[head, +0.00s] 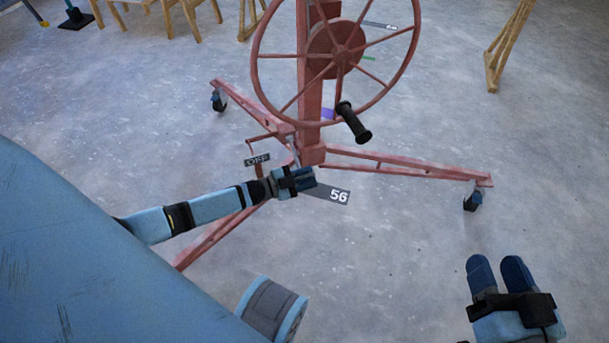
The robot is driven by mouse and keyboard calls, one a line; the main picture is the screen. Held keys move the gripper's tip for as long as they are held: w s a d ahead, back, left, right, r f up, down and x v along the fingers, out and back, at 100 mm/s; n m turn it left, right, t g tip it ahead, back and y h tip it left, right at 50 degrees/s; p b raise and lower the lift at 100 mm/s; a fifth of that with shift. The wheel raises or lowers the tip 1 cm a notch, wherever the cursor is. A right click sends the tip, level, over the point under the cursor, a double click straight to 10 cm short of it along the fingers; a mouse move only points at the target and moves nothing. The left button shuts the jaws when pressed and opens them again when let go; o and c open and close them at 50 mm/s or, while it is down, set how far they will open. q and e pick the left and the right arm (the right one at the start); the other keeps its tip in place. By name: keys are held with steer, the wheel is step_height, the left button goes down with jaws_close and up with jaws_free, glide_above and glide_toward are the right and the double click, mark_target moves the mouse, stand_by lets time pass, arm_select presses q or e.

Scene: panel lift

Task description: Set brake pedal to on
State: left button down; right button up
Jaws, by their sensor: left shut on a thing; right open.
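The red panel lift (311,100) stands on the floor, with its mast and spoked handwheel at the top centre. A thin bent red bar, which looks like the brake pedal (264,137), is low at the base of the mast. A dark label reading OFF (257,160) shows beside it. My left gripper (309,178) is at the foot of the mast, just below the pedal area, and is shut; its fingers hide what they hold, apparently the pedal's end. My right gripper (497,268) is open and empty at the lower right, well away from the lift.
The handwheel has a black handle (353,122). The lift's red legs spread out on casters, one at the right (473,200) and one at the left (218,100). A label reading 56 (338,197) is near my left gripper.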

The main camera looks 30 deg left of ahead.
arm_select(q)
steer(key=shift+w+a, duration=0.1)
steer(key=shift+a, duration=0.3)
arm_select(e)
steer(key=shift+r, duration=0.1)
arm_select(q)
steer(key=c, duration=1.2)
jaws_free()
steer(key=shift+d, duration=0.1)
steer(key=p+v, duration=0.4)
steer(key=v, duration=1)
arm_select(e)
steer(key=r, duration=0.1)
steer(key=r+m, duration=0.1)
steer(key=r+t, duration=0.1)
steer(key=shift+s+a+r, duration=0.1)
steer(key=shift+s+r, duration=0.2)
steer(key=shift+r, duration=0.05)
arm_select(q)
steer(key=shift+d, duration=0.1)
